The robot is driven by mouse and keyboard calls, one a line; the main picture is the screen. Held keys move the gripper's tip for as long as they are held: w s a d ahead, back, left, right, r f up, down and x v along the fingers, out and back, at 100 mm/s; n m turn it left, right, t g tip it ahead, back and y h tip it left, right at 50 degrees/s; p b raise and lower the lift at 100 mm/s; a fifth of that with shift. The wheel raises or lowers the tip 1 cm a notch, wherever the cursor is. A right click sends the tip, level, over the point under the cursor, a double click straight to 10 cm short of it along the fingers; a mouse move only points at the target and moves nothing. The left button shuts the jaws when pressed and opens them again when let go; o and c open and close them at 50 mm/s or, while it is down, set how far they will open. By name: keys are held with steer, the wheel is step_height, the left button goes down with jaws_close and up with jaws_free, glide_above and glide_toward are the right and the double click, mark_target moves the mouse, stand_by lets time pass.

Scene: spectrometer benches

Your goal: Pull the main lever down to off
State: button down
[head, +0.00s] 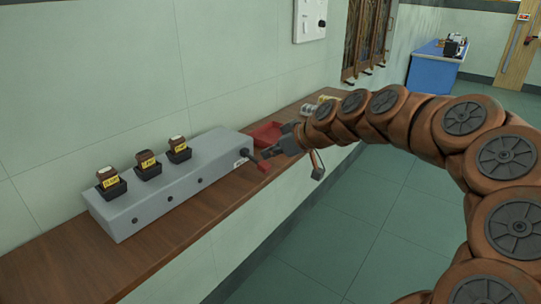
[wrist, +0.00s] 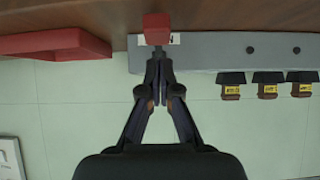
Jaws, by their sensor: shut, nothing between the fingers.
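The main lever has a red handle (head: 263,166) and sticks out from the right end of a long grey box (head: 168,182) on the wooden bench. In the wrist view the red handle (wrist: 157,26) is just beyond my fingertips, in front of a white label on the grey box (wrist: 225,50). My gripper (head: 264,155) is at the lever end of the box, close to the handle. In the wrist view its fingertips (wrist: 158,58) are together with nothing between them. I cannot tell whether they touch the handle. The fingers partly hide the lever's shaft.
Several dark plugs with yellow labels (head: 146,162) sit on the box. A red tray (head: 266,132) lies on the bench (head: 225,204) beyond the lever, with small cylinders (head: 308,109) farther along. The wall rises behind. The green floor (head: 350,240) in front of the bench is clear.

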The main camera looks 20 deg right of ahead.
steer(key=shift+r, duration=0.25)
steer(key=shift+r, duration=0.1)
steer(key=v, duration=1.3)
steer(key=shift+w+r+b, duration=0.25)
steer(key=shift+r+b, duration=0.1)
steer(key=shift+r, duration=0.05)
steer(key=shift+a, duration=0.25)
